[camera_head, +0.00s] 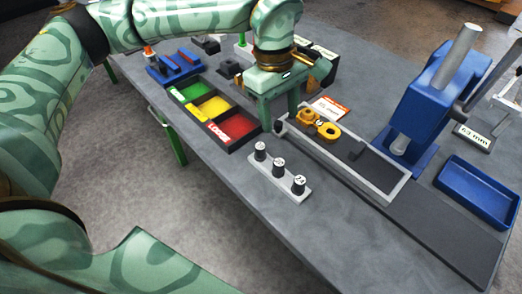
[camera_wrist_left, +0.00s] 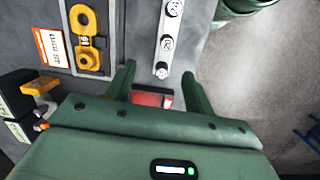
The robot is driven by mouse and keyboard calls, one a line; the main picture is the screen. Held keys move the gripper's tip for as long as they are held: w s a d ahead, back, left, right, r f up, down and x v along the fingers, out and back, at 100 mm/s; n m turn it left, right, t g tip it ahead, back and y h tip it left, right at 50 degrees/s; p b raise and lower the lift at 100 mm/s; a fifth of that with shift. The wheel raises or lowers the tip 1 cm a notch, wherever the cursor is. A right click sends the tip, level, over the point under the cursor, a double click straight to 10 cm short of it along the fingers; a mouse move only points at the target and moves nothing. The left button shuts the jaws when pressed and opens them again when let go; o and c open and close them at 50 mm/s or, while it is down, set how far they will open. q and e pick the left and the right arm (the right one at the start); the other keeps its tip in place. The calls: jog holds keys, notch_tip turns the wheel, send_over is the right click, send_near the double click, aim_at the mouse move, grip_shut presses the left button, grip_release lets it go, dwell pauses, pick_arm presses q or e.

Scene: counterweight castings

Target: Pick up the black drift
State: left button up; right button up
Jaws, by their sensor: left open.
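I cannot single out the black drift for certain. Three upright black pegs with white marked tops stand in a pale strip; the middle one (camera_head: 279,165) also shows in the left wrist view (camera_wrist_left: 168,43). Dark pieces also lie near the blue rack (camera_head: 170,66), too small to identify. My left gripper (camera_head: 280,112) points down over the table, between the colored bins and the yellow casting. Its fingers (camera_wrist_left: 160,88) stand apart with nothing seen between them; part of the red bin (camera_wrist_left: 148,99) shows beyond. My right gripper is out of view.
The three-part bin tray (camera_head: 233,138) lies left of the gripper. Right of it, a yellow casting (camera_head: 319,124) lies in a grey-rimmed tray (camera_head: 400,188). A blue press (camera_head: 425,95) and an empty blue bin (camera_head: 478,190) stand further right. The front table surface is clear.

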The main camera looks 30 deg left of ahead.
pick_arm(q)
jog(key=a+r+y, duration=0.1)
jog(key=a+y, duration=0.1)
jog(key=a, duration=0.2)
jog(key=b, duration=0.2)
send_near(261, 146)
jog(key=shift+n, duration=0.3)
notch_tip(261, 146, down, 5)
jog(key=shift+f, duration=0.1)
jog(key=f, duration=0.1)
jog(key=f+b, duration=0.1)
jog(key=f, duration=0.3)
jog(key=shift+s+a+b, duration=0.1)
jog(key=shift+a+b, duration=0.2)
jog(key=shift+f, duration=0.3)
jog(key=c, duration=1)
